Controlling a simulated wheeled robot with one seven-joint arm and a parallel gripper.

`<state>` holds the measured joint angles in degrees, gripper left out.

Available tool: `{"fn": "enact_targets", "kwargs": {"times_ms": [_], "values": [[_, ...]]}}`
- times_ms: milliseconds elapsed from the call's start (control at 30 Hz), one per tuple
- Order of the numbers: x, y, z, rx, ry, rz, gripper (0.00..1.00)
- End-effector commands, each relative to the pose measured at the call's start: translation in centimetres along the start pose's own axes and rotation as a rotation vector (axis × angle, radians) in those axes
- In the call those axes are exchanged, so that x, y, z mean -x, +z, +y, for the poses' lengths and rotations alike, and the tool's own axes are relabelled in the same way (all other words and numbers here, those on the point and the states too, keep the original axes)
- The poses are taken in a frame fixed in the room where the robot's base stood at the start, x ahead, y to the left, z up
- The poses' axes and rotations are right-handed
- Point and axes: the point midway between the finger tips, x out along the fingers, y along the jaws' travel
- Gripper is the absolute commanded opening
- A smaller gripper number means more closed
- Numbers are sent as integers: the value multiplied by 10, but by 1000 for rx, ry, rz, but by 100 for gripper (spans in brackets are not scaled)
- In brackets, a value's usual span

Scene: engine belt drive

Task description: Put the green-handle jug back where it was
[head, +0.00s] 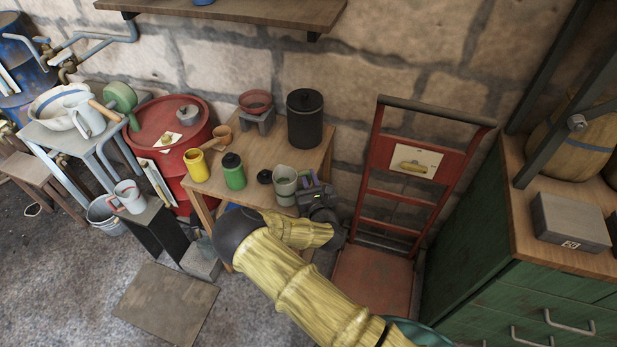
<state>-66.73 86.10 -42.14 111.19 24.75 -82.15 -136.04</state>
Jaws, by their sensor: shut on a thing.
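A grey-green jug (284,181) stands upright at the front right of the wooden table (262,150), or just above it; I cannot tell which. My gripper (305,190), with purple parts, is at the jug's right side and shut on it. The jug's handle is hidden by the gripper, so its colour does not show. Two other jugs are in view: a pale one (90,120) with a tan handle on the grey-blue table at the left, and a pale one (130,198) with a reddish handle on a dark stand.
The table also holds a yellow mug (196,166), a green canister (233,172), a small black item (265,177), a black canister (305,118) and a red bowl (256,101) on a stand. A red hand truck (415,165) stands right; a red drum (170,135) stands left.

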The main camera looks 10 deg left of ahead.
Motion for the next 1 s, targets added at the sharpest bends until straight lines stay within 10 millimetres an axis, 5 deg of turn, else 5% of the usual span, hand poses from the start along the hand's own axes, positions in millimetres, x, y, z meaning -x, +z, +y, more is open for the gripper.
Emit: {"fn": "enact_targets", "kwargs": {"times_ms": [267,300,400,800,1000], "values": [[0,-3,0,0,1,-1,0],[0,-2,0,1,1,-1,21],[0,-2,0,0,1,-1,37],[1,2,0,0,0,0,37],[25,-1,1,2,1,1,37]]}}
